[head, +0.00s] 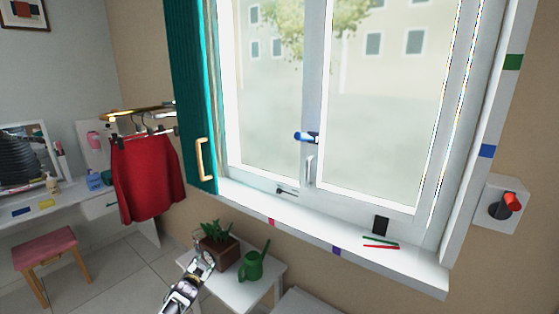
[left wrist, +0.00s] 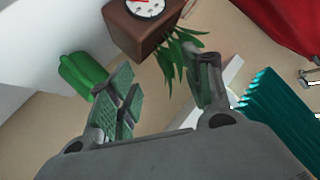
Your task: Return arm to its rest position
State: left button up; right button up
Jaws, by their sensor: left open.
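My left gripper (head: 203,262) is in the lower middle of the head view, in front of the brown plant pot (head: 222,256). In the left wrist view the two fingers of my left gripper (left wrist: 165,88) stand apart with nothing between them. Beyond them are the pot (left wrist: 148,32), which bears a round white dial with a red needle, and its green leaves. I cannot tell from the frames whether a finger touches the pot or leaves. My right gripper is in neither view.
A green watering can (head: 250,268) stands beside the pot on a small white table (head: 268,285). Behind is the window sill (head: 340,232) with small items. A teal panel (head: 190,90) and a red garment (head: 148,180) on a rail are at left. Floor shows at lower left.

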pick_arm(q)
jog(key=s+f+n+g, duration=0.4)
jog(key=s+f+g, duration=0.3)
jog(key=s+f, duration=2.3)
jog(key=s+d+f+g, duration=0.1)
jog(key=s+f, duration=0.4)
jog(key=s, duration=0.9)
jog(key=s+d+f+g, duration=0.1)
jog(key=s+f, duration=0.5)
jog(key=s, duration=0.8)
jog(key=s+d+f+g, duration=0.1)
jog(key=s+f+g, duration=0.2)
jog(key=s, duration=1.1)
notch_tip(320, 180, down, 2)
jog(key=shift+s+d+f+h, duration=0.25)
jog(key=shift+s+d+h, duration=0.05)
jog(key=shift+s+d, duration=0.1)
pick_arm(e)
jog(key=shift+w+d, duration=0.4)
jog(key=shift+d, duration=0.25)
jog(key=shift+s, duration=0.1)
